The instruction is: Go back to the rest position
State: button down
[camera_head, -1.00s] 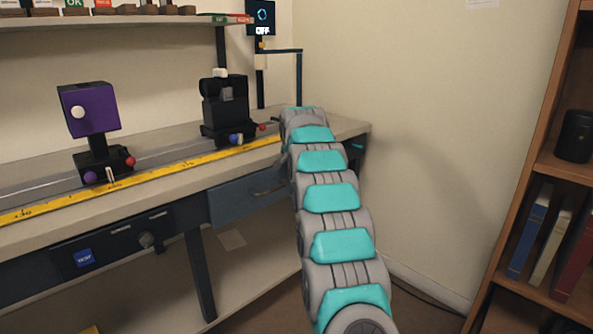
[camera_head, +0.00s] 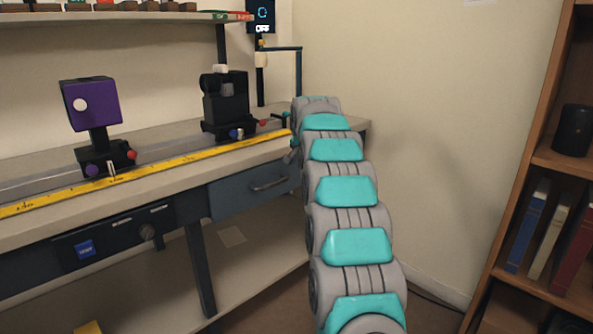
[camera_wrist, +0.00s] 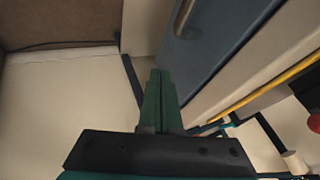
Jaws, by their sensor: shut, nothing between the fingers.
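My gripper shows in the wrist view as two dark green fingers (camera_wrist: 158,98) pressed together, with nothing between them. It is beside the front of the bench, near the blue drawer (camera_wrist: 212,32). In the head view my teal and grey arm reaches forward to the bench's right end, and its own links hide most of the gripper. The bench top (camera_head: 240,155) carries a purple block on a black mount (camera_head: 90,104) at left and a black holder (camera_head: 226,104) farther right.
A yellow ruler (camera_head: 150,172) runs along the bench front. The blue drawer (camera_head: 250,190) appears closed below. A small screen (camera_head: 262,14) stands at the back corner. A wooden bookcase (camera_head: 545,115) is at right, with bare wall (camera_head: 430,120) between.

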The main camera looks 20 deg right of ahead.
jog(key=v, duration=0.8)
jog(key=s+a+f+n+g+y, duration=0.1)
jog(key=s+a+f+n+g, duration=0.15)
jog(key=s+a, duration=0.7)
jog(key=s+a+f+n+g, duration=0.2)
jog(key=s+a+f+n, duration=0.1)
jog(key=s, duration=1.2)
jog(key=s+a+f+n+g+y, duration=0.1)
jog(key=s+a+f+n, duration=0.3)
jog(key=s, duration=1.2)
jog(key=s+a+f+n+g, duration=0.3)
jog(key=s+a+f, duration=0.2)
jog(key=s+f, duration=0.5)
jog(key=s, duration=0.5)
jog(key=shift+s+a, duration=0.3)
jog(key=shift+s, duration=0.1)
